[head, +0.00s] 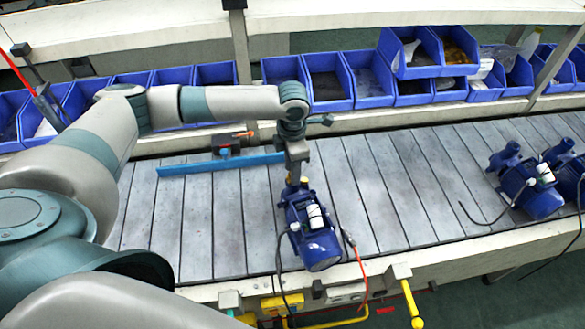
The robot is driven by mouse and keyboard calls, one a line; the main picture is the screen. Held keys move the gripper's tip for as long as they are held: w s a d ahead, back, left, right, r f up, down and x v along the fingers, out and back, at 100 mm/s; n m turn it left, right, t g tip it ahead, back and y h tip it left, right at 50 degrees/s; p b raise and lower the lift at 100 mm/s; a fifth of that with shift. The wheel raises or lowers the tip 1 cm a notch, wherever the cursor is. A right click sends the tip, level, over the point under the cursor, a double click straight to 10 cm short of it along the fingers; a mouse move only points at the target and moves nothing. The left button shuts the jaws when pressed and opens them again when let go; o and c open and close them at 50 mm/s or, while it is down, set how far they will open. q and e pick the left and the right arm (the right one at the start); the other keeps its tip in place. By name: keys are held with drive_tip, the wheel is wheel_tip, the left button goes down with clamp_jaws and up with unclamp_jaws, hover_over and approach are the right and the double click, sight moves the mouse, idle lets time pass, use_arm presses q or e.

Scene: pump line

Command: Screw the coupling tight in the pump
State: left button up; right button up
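A blue pump (318,246) with white parts on its side sits on the slatted conveyor near its front edge, in the middle of the head view. My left gripper (295,178) points down at the pump's far end, right over its port. A small brass-coloured bit, probably the coupling, shows at the fingertips, mostly hidden by the gripper. I cannot tell whether the fingers are closed on it or how it sits in the port. My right gripper is not in view.
More blue pumps (533,190) with black cables stand on the conveyor at the right. A blue bar (222,164) and a small device with an orange part (233,141) lie left of my gripper. Blue bins (329,82) line the back.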

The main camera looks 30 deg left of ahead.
use_arm(q)
drive_tip(key=shift+n, duration=1.7)
drive_tip(key=shift+n, duration=1.7)
drive_tip(key=shift+n, duration=1.8)
